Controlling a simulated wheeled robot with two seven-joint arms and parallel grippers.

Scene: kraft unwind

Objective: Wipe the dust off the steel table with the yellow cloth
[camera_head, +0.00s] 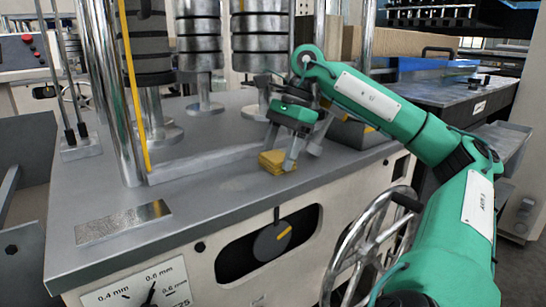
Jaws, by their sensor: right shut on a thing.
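The steel table (225,205) is the grey flat top of the machine in the head view. The yellow cloth (278,161) is a small folded block near the table's front edge, right of the middle. My right gripper (281,152) points down and is shut on the cloth. The cloth is at the table surface; I cannot tell whether it presses on it. A speckled pale rectangular patch (122,221) lies at the table's front left; I cannot tell whether it is dust or a plate. My left gripper is not in view.
Chrome posts (118,120) and stacked dark rolls (199,40) stand at the back of the table. A low pale ledge (205,163) runs across its middle. A spoked handwheel (365,240) and a dial (272,240) are on the front face below the edge.

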